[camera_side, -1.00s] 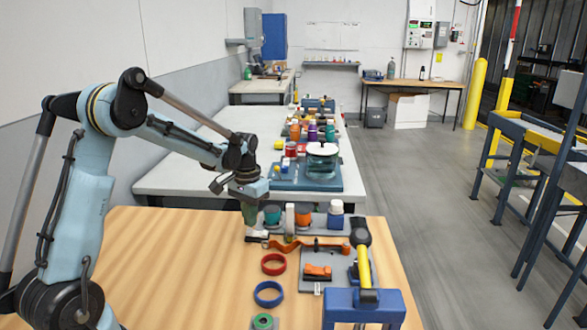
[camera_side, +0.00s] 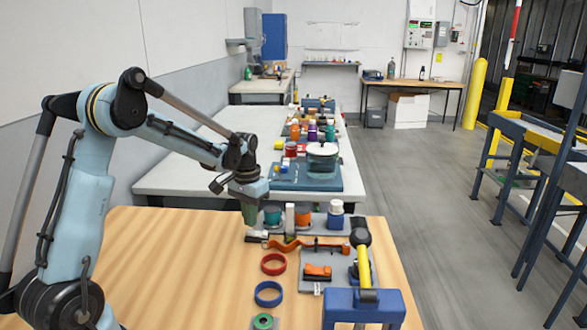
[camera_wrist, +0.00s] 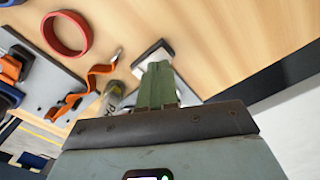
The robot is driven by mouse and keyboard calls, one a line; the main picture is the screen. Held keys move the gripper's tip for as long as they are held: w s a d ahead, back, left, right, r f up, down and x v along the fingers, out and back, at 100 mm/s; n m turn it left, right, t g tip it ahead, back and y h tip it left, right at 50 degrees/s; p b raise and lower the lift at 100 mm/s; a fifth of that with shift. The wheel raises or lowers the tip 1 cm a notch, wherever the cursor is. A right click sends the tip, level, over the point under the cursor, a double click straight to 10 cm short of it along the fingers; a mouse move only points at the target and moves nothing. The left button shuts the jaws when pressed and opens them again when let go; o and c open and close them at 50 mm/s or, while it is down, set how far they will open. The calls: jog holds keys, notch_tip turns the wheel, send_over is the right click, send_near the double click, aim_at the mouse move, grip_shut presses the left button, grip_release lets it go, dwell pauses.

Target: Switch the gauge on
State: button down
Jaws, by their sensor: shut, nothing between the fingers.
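My gripper (camera_side: 249,220) points down at the far left end of the row of items on the wooden table. Its green fingers (camera_wrist: 157,80) are together with nothing between them. Directly under the fingertips is a small white block on a dark base (camera_wrist: 153,54), which also shows in the side view (camera_side: 256,239). The fingers hide part of it, and I cannot tell whether they touch it. I cannot tell for sure whether this is the gauge, and no switch or reading on it can be made out.
An orange bent strip (camera_side: 290,246) lies close to the right of the fingers. A red ring (camera_side: 273,264) and a blue ring (camera_side: 268,293) lie nearer the front. Jars, including an orange one (camera_side: 303,218), stand behind. The table's left side is clear.

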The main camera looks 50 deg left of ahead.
aim_at(251, 231)
jog(key=shift+f, duration=0.95)
dwell(1.0)
jog(key=shift+r, duration=3.5)
jog(key=s+d+r+m+t, duration=0.1)
jog(key=s+d+r+t, duration=0.1)
jog(key=s+d, duration=0.3)
jog(key=s+d+r+m+t, duration=0.2)
jog(key=s+d+t, duration=0.3)
jog(key=d, duration=0.8)
jog(key=shift+s+d+r, duration=0.15)
jog(key=shift+s+d, duration=0.15)
jog(key=shift+s, duration=0.35)
